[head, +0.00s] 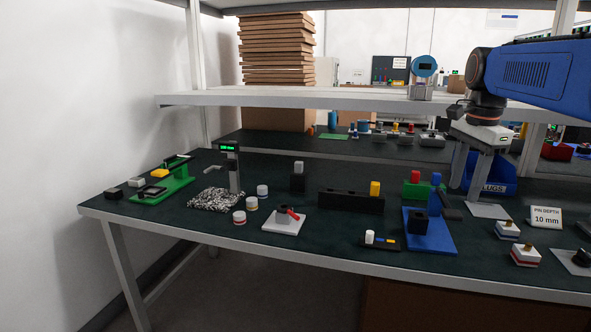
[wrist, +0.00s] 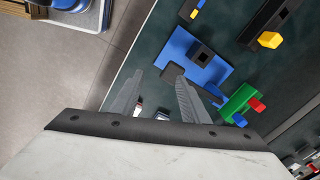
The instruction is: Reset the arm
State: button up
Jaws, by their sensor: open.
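My blue arm (head: 540,72) reaches in from the upper right in the head view, in front of the shelf. My gripper (head: 468,188) hangs from it with its fingers pointing down, over the right part of the dark green bench (head: 300,245). In the wrist view the two grey fingers of my gripper (wrist: 159,76) stand apart with nothing held between them. Below and beyond them lies a blue plate with a black socket block (wrist: 178,57). In the head view that blue plate (head: 432,240) is just left of the gripper.
A blue bin (head: 495,187) stands behind the gripper, and a "PIN DEPTH 10 mm" sign (head: 545,217) stands to the right. A green block (wrist: 238,103) is near the fingers. The white shelf (head: 300,97) runs above the bench. Small white blocks (head: 525,255) sit at front right.

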jog(key=s+a+f+n+t, duration=0.2)
jog(key=s+a+f+n, duration=0.3)
jog(key=s+f+n, duration=0.3)
jog(key=s+a+f+n+t, duration=0.1)
jog(key=s+a+f+n, duration=0.4)
jog(key=s+f, duration=0.9)
jog(key=s+n, duration=0.1)
jog(key=n, duration=0.2)
jog(key=shift+s+a+t, duration=0.25)
jog(key=shift+s+t, duration=0.05)
jog(key=shift+t, duration=0.1)
